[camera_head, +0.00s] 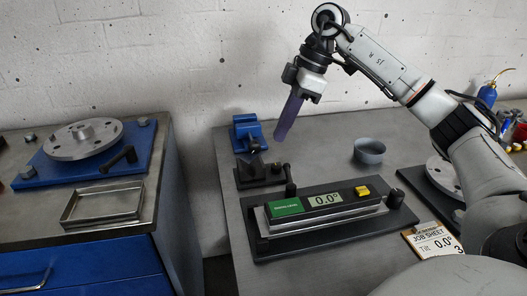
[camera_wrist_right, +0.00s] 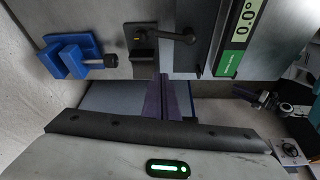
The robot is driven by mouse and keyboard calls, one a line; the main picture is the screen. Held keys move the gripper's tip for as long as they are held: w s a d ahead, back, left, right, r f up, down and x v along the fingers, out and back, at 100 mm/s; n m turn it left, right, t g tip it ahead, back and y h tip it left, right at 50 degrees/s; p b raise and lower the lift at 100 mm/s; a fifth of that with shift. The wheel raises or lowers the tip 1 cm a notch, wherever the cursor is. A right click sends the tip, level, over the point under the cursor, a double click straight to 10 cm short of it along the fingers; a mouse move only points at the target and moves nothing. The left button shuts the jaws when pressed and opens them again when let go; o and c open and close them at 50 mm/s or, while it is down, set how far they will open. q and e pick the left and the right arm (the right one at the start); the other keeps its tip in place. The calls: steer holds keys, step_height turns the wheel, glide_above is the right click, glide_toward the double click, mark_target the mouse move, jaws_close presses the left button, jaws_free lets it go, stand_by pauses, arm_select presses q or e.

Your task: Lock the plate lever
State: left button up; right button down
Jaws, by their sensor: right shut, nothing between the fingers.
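A black lever with a round knob (camera_head: 290,188) stands at the back edge of the dark plate (camera_head: 330,238), beside a small black block (camera_head: 258,172). The wrist view shows the lever arm (camera_wrist_right: 172,36) reaching from its block to the knob.
A blue vise (camera_head: 247,131) stands behind the black block. A grey cup (camera_head: 369,151) and a job sheet (camera_head: 433,241) are on the table. On the left bench are a metal disc (camera_head: 83,138) on a blue plate with a black handle (camera_head: 118,158), and an empty tray (camera_head: 104,203).

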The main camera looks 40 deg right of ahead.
mark_target(289, 181)
steer(key=x, duration=0.3)
steer(key=b+x, duration=0.1)
steer(key=x, duration=0.6)
steer(key=shift+s+f, duration=0.1)
steer(key=shift+s, duration=0.15)
steer(key=shift+s+d+f+b, duration=0.15)
steer(key=shift+s+d, duration=0.45)
steer(key=shift+d, duration=0.2)
steer(key=shift+s+d+f+b, duration=0.15)
steer(key=shift+s+d, duration=0.45)
steer(key=shift+d, duration=0.15)
steer(key=shift+a+r, duration=0.1)
